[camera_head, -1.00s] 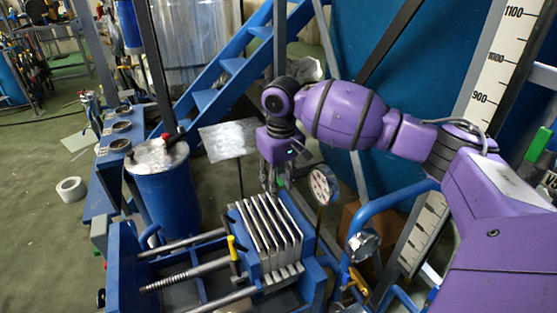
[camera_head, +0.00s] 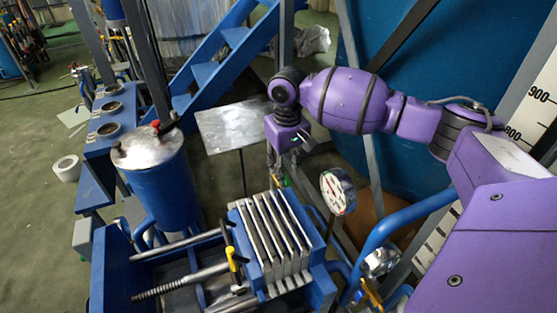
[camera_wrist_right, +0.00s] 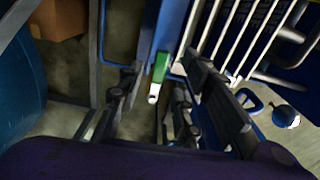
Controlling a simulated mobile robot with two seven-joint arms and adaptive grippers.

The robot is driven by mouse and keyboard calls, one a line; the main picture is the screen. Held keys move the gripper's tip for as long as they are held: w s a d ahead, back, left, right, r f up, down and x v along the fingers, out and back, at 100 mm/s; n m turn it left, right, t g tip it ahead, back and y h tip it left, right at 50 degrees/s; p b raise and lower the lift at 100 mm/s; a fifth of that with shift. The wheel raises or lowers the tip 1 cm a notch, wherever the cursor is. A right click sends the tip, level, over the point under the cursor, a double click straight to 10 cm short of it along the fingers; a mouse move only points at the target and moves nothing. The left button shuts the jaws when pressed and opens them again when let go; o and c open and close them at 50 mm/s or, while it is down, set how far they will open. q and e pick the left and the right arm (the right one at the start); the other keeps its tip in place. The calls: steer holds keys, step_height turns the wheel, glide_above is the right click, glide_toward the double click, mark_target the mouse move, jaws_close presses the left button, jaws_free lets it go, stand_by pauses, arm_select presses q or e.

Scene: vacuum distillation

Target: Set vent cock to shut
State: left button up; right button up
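A small green handle with a pale tip (camera_wrist_right: 158,70) shows in the right wrist view, beside a blue post. It looks like the cock's handle, but I cannot be sure that it is the vent cock. In the head view a bit of green (camera_head: 286,181) shows just below my right gripper (camera_head: 276,168). My right gripper, also in its wrist view (camera_wrist_right: 150,105), points down with its dark fingers apart. The green handle appears in the gap between them, with no clear contact. My left gripper is out of view.
The plate stack (camera_head: 272,240) and a round gauge (camera_head: 338,191) stand close to the right gripper. A blue drum (camera_head: 165,195) with a metal lid and a square metal plate (camera_head: 232,125) are to the left. A yellow handle (camera_head: 233,258) stands before the plates.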

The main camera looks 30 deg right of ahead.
steer(key=shift+f, duration=0.95)
steer(key=shift+c, duration=0.5)
jaws_close()
